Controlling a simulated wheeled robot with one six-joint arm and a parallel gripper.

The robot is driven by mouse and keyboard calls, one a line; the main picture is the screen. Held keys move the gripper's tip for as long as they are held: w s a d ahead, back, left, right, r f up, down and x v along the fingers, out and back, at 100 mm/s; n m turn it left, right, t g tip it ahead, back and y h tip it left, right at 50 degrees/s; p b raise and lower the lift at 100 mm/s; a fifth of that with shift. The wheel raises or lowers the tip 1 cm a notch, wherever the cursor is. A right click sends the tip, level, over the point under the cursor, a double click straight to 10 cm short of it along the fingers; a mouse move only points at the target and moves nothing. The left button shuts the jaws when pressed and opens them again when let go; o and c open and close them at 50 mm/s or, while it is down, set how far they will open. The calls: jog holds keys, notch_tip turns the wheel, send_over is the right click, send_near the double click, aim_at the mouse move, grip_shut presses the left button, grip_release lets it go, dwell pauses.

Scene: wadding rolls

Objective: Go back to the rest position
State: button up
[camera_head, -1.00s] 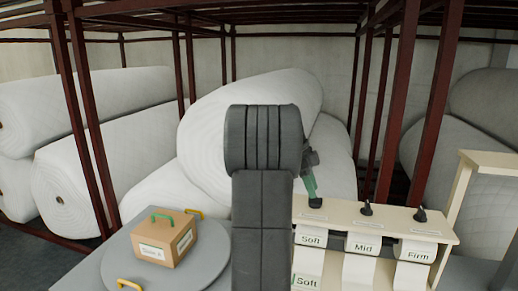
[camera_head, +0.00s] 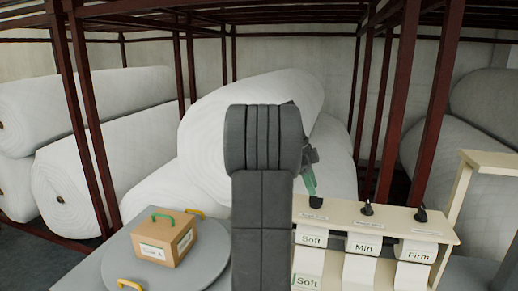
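My arm stands up in the middle of the head view and hides most of what is behind it. Part of my gripper (camera_head: 310,182) shows to the right of the arm, with a green finger-like part pointing down. It is just above the left black knob (camera_head: 316,202) on the cream stand (camera_head: 388,222); I cannot tell whether they touch. The fingertips are too small and hidden to tell whether it is open or shut, or whether it holds anything.
The stand carries rolls labelled Soft (camera_head: 311,239), Mid (camera_head: 362,247) and Firm (camera_head: 415,254). A cardboard box (camera_head: 165,238) with a green handle sits on a round grey turntable (camera_head: 205,262) with yellow handles. Large white wadding rolls (camera_head: 205,140) lie behind, among dark red rack posts (camera_head: 88,130).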

aim_at(316, 197)
jog(key=v, duration=1)
jog(key=x, duration=1.4)
jog(key=shift+s, duration=0.1)
jog(key=shift+a+n, duration=0.1)
jog(key=shift+n, duration=0.4)
jog(key=shift+r+n+t, duration=0.15)
jog(key=shift+n+t, duration=0.45)
jog(key=shift+n, duration=0.3)
jog(key=n+t, duration=0.1)
jog(key=n, duration=0.2)
jog(key=shift+s+b, duration=0.1)
jog(key=shift+b, duration=0.3)
jog(key=n+t, duration=0.1)
jog(key=n, duration=0.2)
jog(key=n+t+y+p, duration=0.1)
jog(key=n, duration=0.2)
jog(key=shift+s, duration=0.1)
jog(key=shift+n, duration=0.3)
